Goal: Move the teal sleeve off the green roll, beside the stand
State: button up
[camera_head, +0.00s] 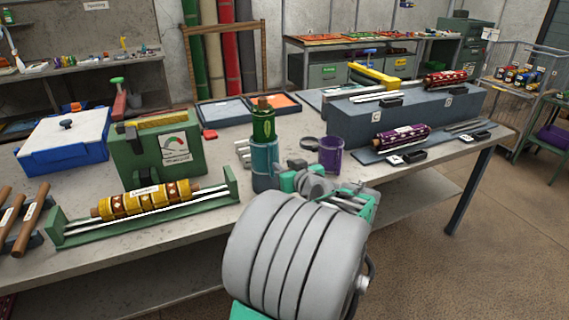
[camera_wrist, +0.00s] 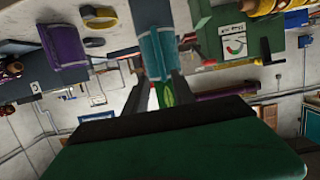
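The green roll (camera_head: 263,125) stands upright near the table's front edge, its brown end on top. The teal sleeve (camera_head: 264,163) is around its lower part. In the wrist view, which is upside down, the teal sleeve (camera_wrist: 162,52) is straight ahead. A bit of the green roll (camera_wrist: 165,97) shows below it. My gripper (camera_wrist: 158,80) has its two dark fingers apart, one at each side of the sleeve's edge; contact cannot be told. In the head view my wrist hides much of the gripper (camera_head: 290,175).
A purple cup-like holder (camera_head: 331,155) is close on the right. A green cradle (camera_head: 150,222) with a yellow roll (camera_head: 148,200) and a green gauge box (camera_head: 160,150) are on the left. A grey block (camera_head: 405,108) with rolls is at right. Some bare table lies behind the roll.

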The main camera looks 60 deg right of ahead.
aim_at(272, 158)
jog(key=x, duration=0.8)
jog(key=shift+a+f+b, duration=0.1)
jog(key=shift+f+b, duration=0.15)
jog(key=shift+b, duration=0.05)
jog(key=shift+w+d, duration=0.4)
jog(key=shift+w, duration=0.25)
grip_shut()
jog(key=shift+f+b, duration=0.1)
jog(key=shift+b, duration=0.35)
